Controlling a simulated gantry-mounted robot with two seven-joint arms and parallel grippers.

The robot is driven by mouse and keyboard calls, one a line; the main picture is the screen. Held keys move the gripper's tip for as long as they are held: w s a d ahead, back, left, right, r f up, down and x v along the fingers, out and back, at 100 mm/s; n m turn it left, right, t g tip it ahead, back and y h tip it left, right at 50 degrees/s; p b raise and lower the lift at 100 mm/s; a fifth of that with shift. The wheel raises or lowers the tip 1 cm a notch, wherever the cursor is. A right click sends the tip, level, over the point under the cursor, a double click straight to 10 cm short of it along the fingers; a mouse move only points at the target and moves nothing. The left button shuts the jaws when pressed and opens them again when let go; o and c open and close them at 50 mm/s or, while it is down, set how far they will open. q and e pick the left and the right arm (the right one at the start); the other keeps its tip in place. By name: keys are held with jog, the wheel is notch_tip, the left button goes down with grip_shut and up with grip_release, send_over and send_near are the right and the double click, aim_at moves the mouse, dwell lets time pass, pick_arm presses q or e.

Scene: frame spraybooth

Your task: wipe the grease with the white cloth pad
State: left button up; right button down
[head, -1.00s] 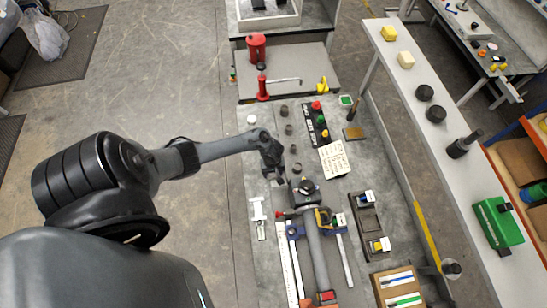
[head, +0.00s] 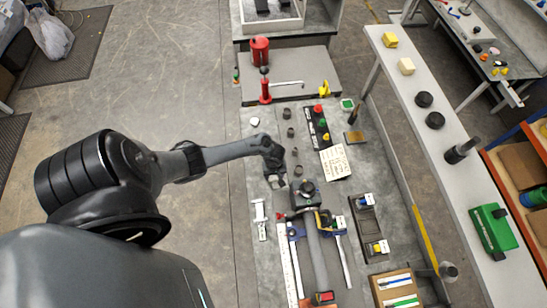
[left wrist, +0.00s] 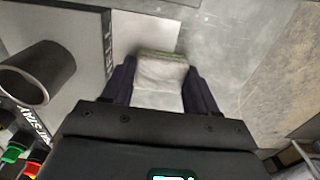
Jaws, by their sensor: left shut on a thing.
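My left gripper (head: 275,180) is low over the grey bench, left of the row of dark sleeves. In the left wrist view, its two dark fingers (left wrist: 160,85) are shut on the white cloth pad (left wrist: 158,78), which sits between them with its far end sticking out past the tips. A thin greenish edge shows at the pad's far end. In the head view, the wrist mostly hides the pad. I cannot make out the grease in either view, nor whether the pad touches the bench. My right gripper is not in view.
A dark hollow sleeve (left wrist: 38,72) stands close left of the gripper in the left wrist view. Calipers (head: 260,220), a steel rule (head: 288,262) and a clamped tube (head: 316,255) lie nearer me. A written card (head: 335,162) lies to the right. A red bottle (head: 265,90) stands farther back.

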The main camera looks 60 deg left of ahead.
aim_at(275, 185)
pick_arm(q)
jog(key=shift+s+d+f, duration=0.1)
jog(key=shift+s+d, duration=0.15)
jog(key=shift+d, duration=0.35)
jog(key=shift+s+d, duration=0.2)
jog(key=shift+d, duration=0.4)
jog(key=shift+s+d, duration=0.2)
jog(key=shift+d, duration=0.35)
notch_tip(275, 185, up, 7)
dwell(0.3)
